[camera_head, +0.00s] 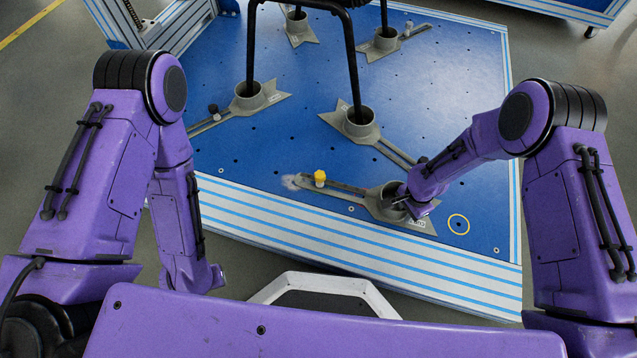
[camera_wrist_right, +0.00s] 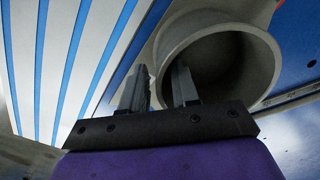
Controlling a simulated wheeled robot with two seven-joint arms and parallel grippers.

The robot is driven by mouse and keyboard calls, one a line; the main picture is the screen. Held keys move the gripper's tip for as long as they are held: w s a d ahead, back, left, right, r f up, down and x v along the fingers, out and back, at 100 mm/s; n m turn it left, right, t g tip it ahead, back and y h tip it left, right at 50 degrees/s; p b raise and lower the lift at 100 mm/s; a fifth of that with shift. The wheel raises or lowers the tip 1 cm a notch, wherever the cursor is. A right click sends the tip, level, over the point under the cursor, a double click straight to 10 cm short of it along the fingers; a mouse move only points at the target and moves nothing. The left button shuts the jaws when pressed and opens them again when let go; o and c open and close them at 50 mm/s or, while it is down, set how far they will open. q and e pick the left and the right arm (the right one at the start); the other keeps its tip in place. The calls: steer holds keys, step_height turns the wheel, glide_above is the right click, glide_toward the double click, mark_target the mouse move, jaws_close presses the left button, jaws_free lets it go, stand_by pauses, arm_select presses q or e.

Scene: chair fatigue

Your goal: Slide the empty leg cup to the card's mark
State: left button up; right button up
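The empty leg cup (camera_head: 385,196) is a grey round socket on a flat slotted foot, near the front edge of the blue platform. Its slotted arm runs left to a yellow knob (camera_head: 319,178). A yellow ring mark (camera_head: 458,224) lies on the platform to the right of the cup, apart from it. My right gripper (camera_head: 402,203) is at the cup's right side. In the right wrist view its two fingers (camera_wrist_right: 160,90) straddle the cup wall (camera_wrist_right: 258,52), one inside and one outside, close together. My left gripper (camera_head: 214,282) hangs low at left, its fingers unclear.
Several other grey cups hold the chair's black legs, including a near one (camera_head: 358,122) and a left one (camera_head: 248,97). The blue platform (camera_head: 450,80) has small holes and a striped front edge. The surface around the ring is clear.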

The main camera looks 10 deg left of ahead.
step_height(320, 180, up, 6)
steer(key=p, duration=0.5)
steer(key=shift+r+p, duration=0.1)
steer(key=shift+p, duration=0.3)
